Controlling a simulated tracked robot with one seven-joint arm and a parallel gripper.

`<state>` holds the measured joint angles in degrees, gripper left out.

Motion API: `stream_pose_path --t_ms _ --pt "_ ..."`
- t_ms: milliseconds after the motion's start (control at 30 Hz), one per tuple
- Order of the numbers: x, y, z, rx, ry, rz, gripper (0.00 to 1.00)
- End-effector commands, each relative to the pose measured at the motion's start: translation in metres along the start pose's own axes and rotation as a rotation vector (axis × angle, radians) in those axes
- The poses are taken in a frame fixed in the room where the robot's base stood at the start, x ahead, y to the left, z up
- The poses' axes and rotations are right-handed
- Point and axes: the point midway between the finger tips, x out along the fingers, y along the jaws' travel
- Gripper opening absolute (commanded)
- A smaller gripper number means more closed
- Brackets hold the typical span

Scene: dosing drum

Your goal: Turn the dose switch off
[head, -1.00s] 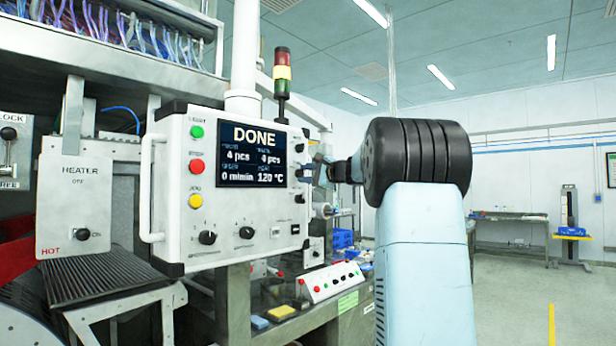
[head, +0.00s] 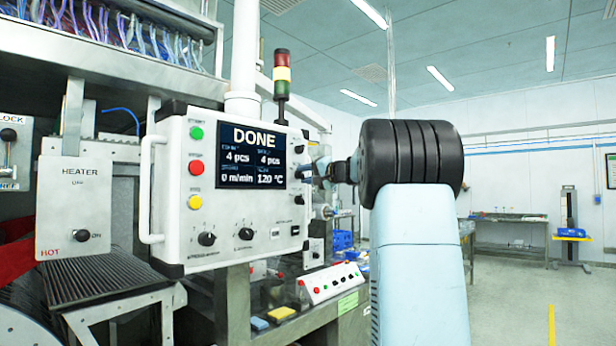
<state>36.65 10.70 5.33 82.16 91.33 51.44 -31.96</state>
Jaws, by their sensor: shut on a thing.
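My gripper (head: 307,172) is small and far off at the right edge of the white control panel (head: 180,235), at the end of my dark wrist. The panel and wrist partly hide it. It is shut on a small dark part that I take to be the dose switch; no label for it is readable, and its position cannot be told. The panel's screen (head: 252,153) reads DONE, 4 pcs, 4 pcs, 0 m/min and 120 °C.
A heater box (head: 74,200) with a black knob stands at left, marked HOT. A white button box (head: 332,283) sits on the bench below.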

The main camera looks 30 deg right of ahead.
Motion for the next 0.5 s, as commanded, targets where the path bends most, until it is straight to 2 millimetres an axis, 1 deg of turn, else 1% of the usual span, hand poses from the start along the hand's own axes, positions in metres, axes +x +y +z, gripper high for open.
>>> stream_pose_path --t_ms 33,500 --pt "0.0013 0.0063 0.0024 -0.007 -0.006 0.007 0.05" --pt "0.0011 0.0071 0.0018 -0.042 -0.005 0.008 0.05"
